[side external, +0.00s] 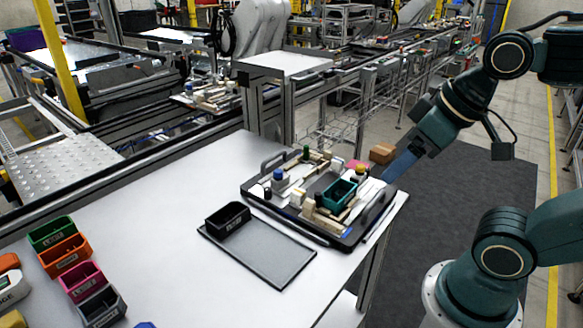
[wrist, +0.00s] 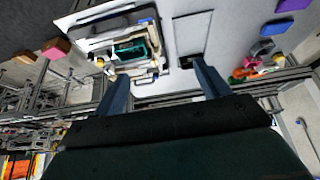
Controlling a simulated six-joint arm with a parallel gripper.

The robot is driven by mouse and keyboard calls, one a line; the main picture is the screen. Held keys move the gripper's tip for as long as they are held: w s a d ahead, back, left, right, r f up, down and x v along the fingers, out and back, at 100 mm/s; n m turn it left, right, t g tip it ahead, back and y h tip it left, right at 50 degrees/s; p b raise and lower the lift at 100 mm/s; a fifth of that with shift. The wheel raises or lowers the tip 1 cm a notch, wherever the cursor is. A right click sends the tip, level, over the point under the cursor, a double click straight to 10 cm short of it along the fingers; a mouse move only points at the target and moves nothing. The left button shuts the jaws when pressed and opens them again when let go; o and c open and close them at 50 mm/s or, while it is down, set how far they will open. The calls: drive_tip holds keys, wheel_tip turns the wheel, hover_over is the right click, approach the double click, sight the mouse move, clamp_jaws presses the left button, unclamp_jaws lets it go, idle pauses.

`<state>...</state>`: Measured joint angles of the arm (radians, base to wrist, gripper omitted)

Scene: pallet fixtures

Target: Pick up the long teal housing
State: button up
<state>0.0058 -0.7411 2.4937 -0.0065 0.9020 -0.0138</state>
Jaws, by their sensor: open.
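The long teal housing (side external: 340,194) is an open, box-like part lying among beige blocks in the pallet tray (side external: 352,240) on the white table. In the wrist view the teal housing (wrist: 128,50) shows above and between my fingers, nearer the left one. My gripper (side external: 388,174) is to the right of the housing and higher, at the tray's right side, apart from it. In the wrist view my gripper (wrist: 162,86) has its two blue fingers spread wide with nothing between them.
The tray has raised handles (side external: 378,212) and holds a blue-topped part (side external: 278,178) and a yellow-topped part (side external: 361,172). A small black bin (side external: 228,217) stands on a flat dark tray (side external: 275,262) to its left. Coloured bins (side external: 66,254) stand far left.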

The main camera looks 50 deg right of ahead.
drive_tip(key=w+d+n+g, duration=0.1)
drive_tip(key=w+n+g, duration=0.1)
drive_tip(key=w+n, duration=0.4)
drive_tip(key=w+d+f+n+g+y, duration=0.1)
drive_tip(key=w+d+f+n+y, duration=0.1)
drive_tip(key=w+d+n, duration=0.3)
drive_tip(key=w+d+f+n+g+y, duration=0.2)
drive_tip(key=w+d+f+n, duration=0.3)
drive_tip(key=d, duration=0.5)
drive_tip(key=shift+w+d+n+g+y, duration=0.3)
drive_tip(key=shift+w+n, duration=0.2)
drive_tip(key=shift+n, duration=0.4)
approach(339, 200)
drive_tip(key=shift+a+r, duration=0.2)
drive_tip(key=shift+a, duration=0.65)
drive_tip(key=shift+x, duration=1.95)
drive_tip(key=shift+a+f, duration=0.3)
drive_tip(key=shift+f, duration=0.25)
